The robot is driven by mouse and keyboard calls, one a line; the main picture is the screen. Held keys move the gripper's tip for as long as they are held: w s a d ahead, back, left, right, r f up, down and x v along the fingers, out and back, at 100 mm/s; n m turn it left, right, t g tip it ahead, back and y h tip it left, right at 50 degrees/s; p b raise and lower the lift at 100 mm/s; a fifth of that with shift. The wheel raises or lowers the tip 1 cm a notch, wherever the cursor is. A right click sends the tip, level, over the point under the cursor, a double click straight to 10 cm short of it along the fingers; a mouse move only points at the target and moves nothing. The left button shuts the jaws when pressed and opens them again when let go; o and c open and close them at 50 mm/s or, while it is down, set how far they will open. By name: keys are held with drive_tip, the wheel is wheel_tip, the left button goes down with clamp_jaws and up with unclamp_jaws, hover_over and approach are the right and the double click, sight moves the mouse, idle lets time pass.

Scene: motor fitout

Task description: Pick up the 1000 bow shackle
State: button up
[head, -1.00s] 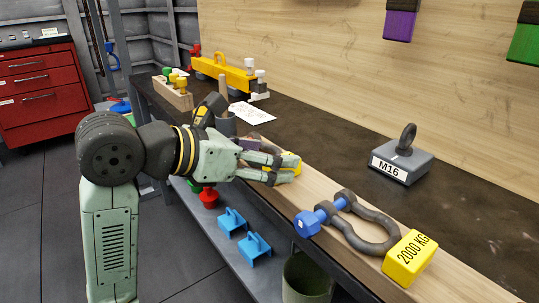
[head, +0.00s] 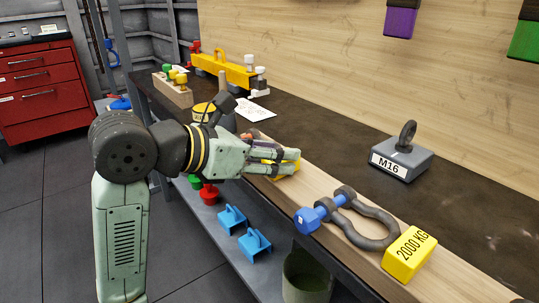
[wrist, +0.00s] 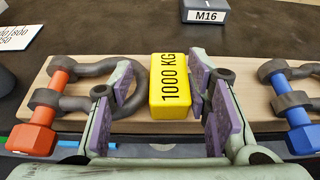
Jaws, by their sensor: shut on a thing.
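The 1000 bow shackle lies on a pale wooden board, with its orange pin (wrist: 44,108) at the left and its grey bow curving toward a yellow block marked 1000 KG (wrist: 170,85). My gripper (wrist: 170,98) is shut on this shackle at its block end, one purple-padded finger on each side of the block. In the head view my gripper (head: 280,160) covers most of the shackle, and part of the yellow block (head: 286,169) shows between the fingers. The shackle appears to rest on the board; finger contact is partly hidden.
A blue-pinned shackle with a 2000 KG block (head: 409,254) lies on the same board (head: 325,186) to the right. A grey M16 block with an eye (head: 402,158) stands behind. A yellow beam (head: 222,69) and a peg holder (head: 173,91) stand farther back.

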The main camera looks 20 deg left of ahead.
clamp_jaws()
drive_tip(key=shift+r, duration=0.1)
idle(0.4)
